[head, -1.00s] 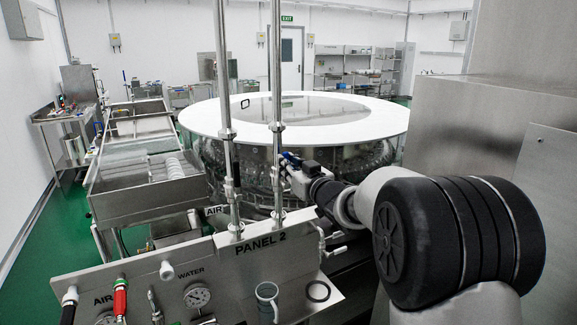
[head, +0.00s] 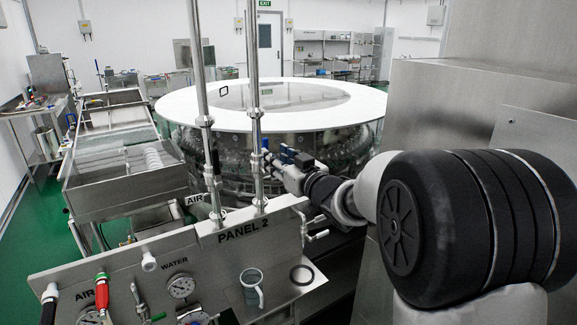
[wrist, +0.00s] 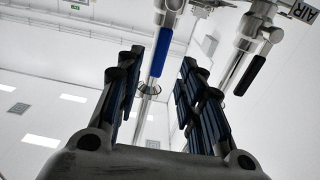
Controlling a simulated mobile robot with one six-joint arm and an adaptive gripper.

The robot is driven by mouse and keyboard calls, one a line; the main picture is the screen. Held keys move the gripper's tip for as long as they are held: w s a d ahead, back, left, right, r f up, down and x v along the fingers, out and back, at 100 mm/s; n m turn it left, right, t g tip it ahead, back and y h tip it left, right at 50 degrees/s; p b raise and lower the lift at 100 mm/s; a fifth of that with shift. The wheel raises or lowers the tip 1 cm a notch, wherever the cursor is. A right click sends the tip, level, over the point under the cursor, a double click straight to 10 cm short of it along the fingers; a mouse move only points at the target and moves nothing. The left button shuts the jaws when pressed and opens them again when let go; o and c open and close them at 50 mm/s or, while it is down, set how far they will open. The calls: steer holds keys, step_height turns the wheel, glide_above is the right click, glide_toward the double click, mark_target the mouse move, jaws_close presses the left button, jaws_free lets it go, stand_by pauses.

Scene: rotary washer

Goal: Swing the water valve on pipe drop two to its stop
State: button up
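The water valve's blue lever handle (wrist: 161,52) hangs down in the wrist view from a metal valve body on a pipe. My gripper (wrist: 162,68) is open, with its dark padded fingers on either side of the handle's line. The handle looks clear of both fingers; how deep it sits between them I cannot tell. A second valve with a black lever (wrist: 250,75) hangs to the right, beside an AIR label (wrist: 300,9). In the head view my gripper (head: 278,160) is just right of the right-hand vertical pipe (head: 254,100); the valve is small and partly hidden there.
The round washer (head: 270,105) is behind my gripper. A steel cabinet (head: 440,105) closes off the right side.

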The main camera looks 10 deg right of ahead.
steer(key=v, duration=0.6)
steer(key=shift+s, duration=0.25)
steer(key=s+d+f+m+g+h, duration=0.2)
steer(key=s+g+h, duration=0.15)
steer(key=s, duration=0.55)
steer(key=s+d+f+m+g+h, duration=0.2)
steer(key=s+g+h, duration=0.15)
steer(key=s, duration=0.45)
steer(key=s+a+f+g, duration=0.2)
steer(key=s+f, duration=0.1)
steer(key=s, duration=0.4)
steer(key=s+a+f+g+y, duration=0.1)
steer(key=s+a+f, duration=0.1)
steer(key=s, duration=0.5)
steer(key=s+a+f+g, duration=0.2)
steer(key=s+f, duration=0.2)
steer(key=s, duration=0.3)
steer(key=shift+a+g, duration=0.3)
steer(key=shift+a, duration=0.05)
